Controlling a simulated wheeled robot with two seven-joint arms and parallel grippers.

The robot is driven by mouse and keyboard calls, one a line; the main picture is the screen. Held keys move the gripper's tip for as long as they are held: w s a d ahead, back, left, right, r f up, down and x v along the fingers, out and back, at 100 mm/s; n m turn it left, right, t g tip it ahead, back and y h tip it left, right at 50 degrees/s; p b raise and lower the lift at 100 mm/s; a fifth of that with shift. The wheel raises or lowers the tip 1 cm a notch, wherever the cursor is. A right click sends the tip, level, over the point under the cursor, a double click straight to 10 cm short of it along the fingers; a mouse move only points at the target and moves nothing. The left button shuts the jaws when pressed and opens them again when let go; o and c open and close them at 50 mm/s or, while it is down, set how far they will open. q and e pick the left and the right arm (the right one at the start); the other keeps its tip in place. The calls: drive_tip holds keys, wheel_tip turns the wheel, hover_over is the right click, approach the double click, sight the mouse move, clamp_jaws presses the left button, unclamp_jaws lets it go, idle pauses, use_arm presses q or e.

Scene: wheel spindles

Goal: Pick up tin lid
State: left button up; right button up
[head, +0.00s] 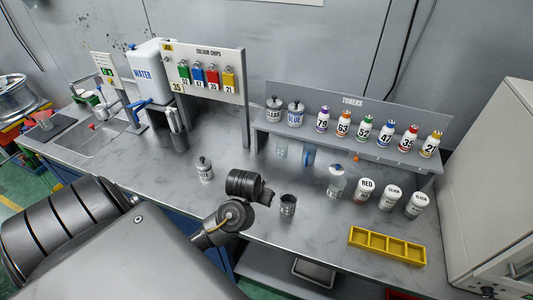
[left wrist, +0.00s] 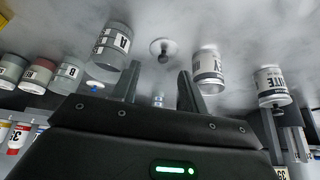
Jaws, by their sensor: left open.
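The tin lid (left wrist: 163,48) is a pale round disc with a dark knob, lying on the grey bench in the left wrist view. My left gripper (left wrist: 159,69) is open and empty, with the lid ahead of and between its fingertips, apart from both. In the head view my left arm reaches over the bench, and I cannot make out the loose lid there. My right gripper is not in view.
A white tin (head: 205,171) with a knobbed lid stands left of my arm. A dark-topped tin (head: 288,205) stands just right of it. Further right are a clear cup (head: 336,185), a RED tin (head: 363,191) and a yellow tray (head: 387,246). The toner shelf (head: 340,146) stands behind.

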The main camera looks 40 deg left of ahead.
use_arm(q)
drive_tip(key=shift+n, duration=0.4)
drive_tip(key=w+f+b, duration=0.1)
drive_tip(key=w+a+f, duration=0.1)
drive_tip(key=w, duration=0.1)
drive_tip(key=w+a+f+b, duration=0.1)
drive_tip(key=shift+w+a+f+b, duration=0.15)
drive_tip(key=shift+w+a+b, duration=0.1)
drive_tip(key=shift+w+b, duration=0.1)
drive_tip(key=shift+w+f, duration=0.15)
drive_tip(key=x, duration=0.1)
drive_tip(key=b+x, duration=0.1)
drive_tip(key=x, duration=0.1)
drive_tip(key=b+x, duration=0.1)
drive_tip(key=shift+f, duration=0.5)
drive_tip(key=shift+f+b, duration=0.25)
drive_tip(key=shift+b, duration=0.05)
drive_tip(key=shift+a, duration=0.1)
drive_tip(key=shift+r, duration=0.1)
clamp_jaws()
